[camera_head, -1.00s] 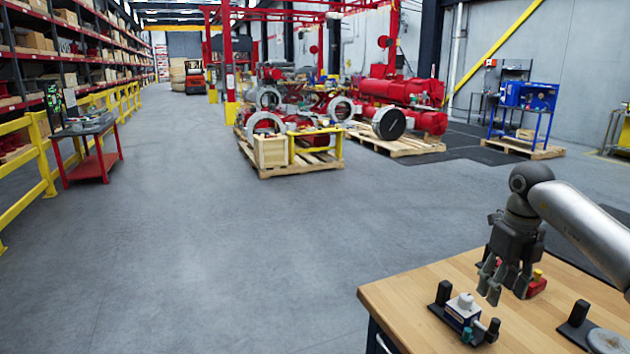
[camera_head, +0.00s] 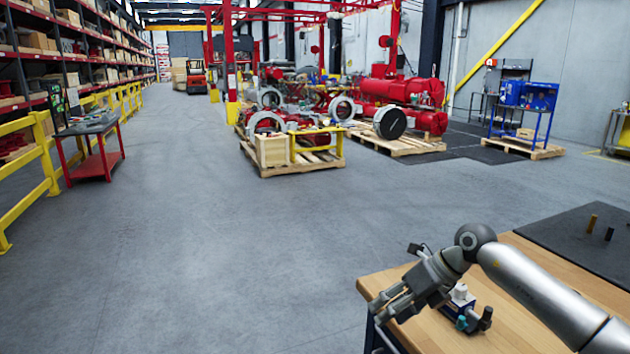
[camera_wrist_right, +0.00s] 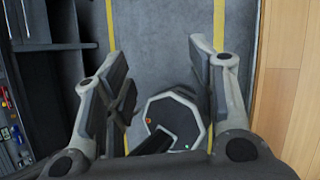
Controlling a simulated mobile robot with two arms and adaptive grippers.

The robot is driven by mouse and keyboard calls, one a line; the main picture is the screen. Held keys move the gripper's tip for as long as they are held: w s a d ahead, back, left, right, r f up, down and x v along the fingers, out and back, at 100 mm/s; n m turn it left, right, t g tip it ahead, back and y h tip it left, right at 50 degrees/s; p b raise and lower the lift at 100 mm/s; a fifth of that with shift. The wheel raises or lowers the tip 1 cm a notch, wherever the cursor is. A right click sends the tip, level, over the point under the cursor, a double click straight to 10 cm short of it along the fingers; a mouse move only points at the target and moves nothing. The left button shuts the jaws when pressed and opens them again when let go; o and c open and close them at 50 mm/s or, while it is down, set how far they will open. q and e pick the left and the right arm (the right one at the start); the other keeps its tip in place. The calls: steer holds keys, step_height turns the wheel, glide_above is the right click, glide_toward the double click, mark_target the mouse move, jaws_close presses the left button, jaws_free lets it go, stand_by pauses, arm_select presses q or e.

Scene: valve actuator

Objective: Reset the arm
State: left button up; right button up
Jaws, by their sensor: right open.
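My right gripper (camera_head: 386,308) is open and empty at the left edge of the wooden table (camera_head: 500,327), in the lower right of the head view. Its arm comes in from the right and the fingers point down and to the left. In the right wrist view the two fingers (camera_wrist_right: 155,60) stand wide apart with only grey floor between their tips. A small white and blue valve device (camera_head: 461,298) sits on the table just right of the gripper, partly hidden by it. My left gripper is not in view.
My arm hides part of the tabletop. Open grey floor (camera_head: 200,260) spreads left of the table.

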steer(key=s+a+y, duration=0.2)
steer(key=a+y, duration=0.2)
steer(key=a, duration=0.7)
steer(key=s+a+r+m+t+y, duration=0.2)
steer(key=a+r+m+t+y, duration=0.4)
steer(key=r+m+t, duration=0.25)
steer(key=s+d+f+m+t+h, duration=0.25)
steer(key=d+f+m+h, duration=0.45)
steer(key=m, duration=0.5)
steer(key=s+d+f+m+t+h, duration=0.25)
steer(key=d+f+m+h, duration=0.35)
steer(key=d+m+h, duration=0.45)
steer(key=s+d+f+m+g, duration=0.2)
steer(key=s+f+m+g, duration=0.35)
steer(key=s, duration=0.75)
steer(key=s+d+f+m+g, duration=0.25)
steer(key=s+f+g, duration=0.35)
steer(key=s+f, duration=0.6)
steer(key=s+f+g, duration=0.2)
steer(key=s+f, duration=0.1)
steer(key=f, duration=2)
steer(key=s+d+f+g, duration=0.1)
steer(key=s+d+f, duration=0.1)
steer(key=s+f, duration=1.5)
steer(key=shift+s+d+f, duration=0.25)
steer(key=shift+s+f, duration=0.05)
steer(key=shift+s, duration=0.05)
